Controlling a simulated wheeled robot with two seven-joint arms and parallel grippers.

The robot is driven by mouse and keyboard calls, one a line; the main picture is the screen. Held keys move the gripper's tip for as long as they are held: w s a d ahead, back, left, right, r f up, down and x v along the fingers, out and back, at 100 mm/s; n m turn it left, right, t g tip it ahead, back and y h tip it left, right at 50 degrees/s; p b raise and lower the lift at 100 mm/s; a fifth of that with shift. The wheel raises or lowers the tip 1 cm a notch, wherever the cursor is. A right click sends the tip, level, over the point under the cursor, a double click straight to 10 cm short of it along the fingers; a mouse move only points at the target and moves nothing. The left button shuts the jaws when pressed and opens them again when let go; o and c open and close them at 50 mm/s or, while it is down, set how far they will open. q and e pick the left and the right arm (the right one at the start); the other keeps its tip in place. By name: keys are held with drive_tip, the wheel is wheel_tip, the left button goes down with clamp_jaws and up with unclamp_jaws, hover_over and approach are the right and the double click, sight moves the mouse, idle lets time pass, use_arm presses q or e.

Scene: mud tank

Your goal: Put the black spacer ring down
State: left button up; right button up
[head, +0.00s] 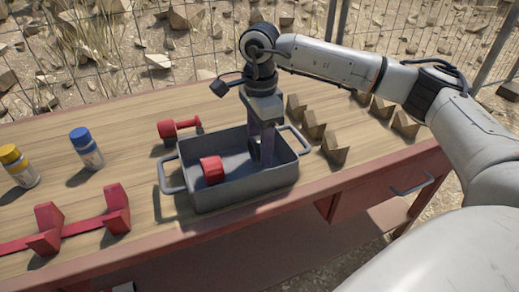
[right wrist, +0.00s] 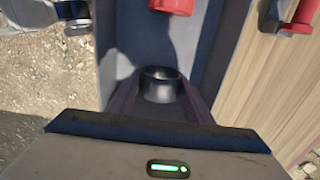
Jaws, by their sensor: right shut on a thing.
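My right gripper (head: 261,150) points straight down into the right part of a grey metal tray (head: 240,194) with a handle at each end. The black spacer ring (right wrist: 161,86) shows between the fingertips in the right wrist view, and the right gripper (right wrist: 160,95) is shut on it. In the head view the ring is mostly hidden by the fingers, and a dark edge of it shows at their left. The ring is inside the tray walls; I cannot tell whether it touches the tray floor. My left gripper is out of view.
A red cylinder (head: 211,169) lies in the tray's left part. A red spool-shaped part (head: 180,128) lies behind the tray. Wooden notched blocks (head: 335,149) stand to the right. A red rack (head: 80,231), a blue-capped bottle (head: 86,148) and a yellow-capped bottle (head: 19,167) stand left.

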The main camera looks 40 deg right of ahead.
drive_tip(key=shift+f, duration=0.55)
drive_tip(key=shift+f+b, duration=0.4)
drive_tip(key=shift+f, duration=0.2)
drive_tip(key=o, duration=0.8)
drive_tip(key=shift+o, duration=0.2)
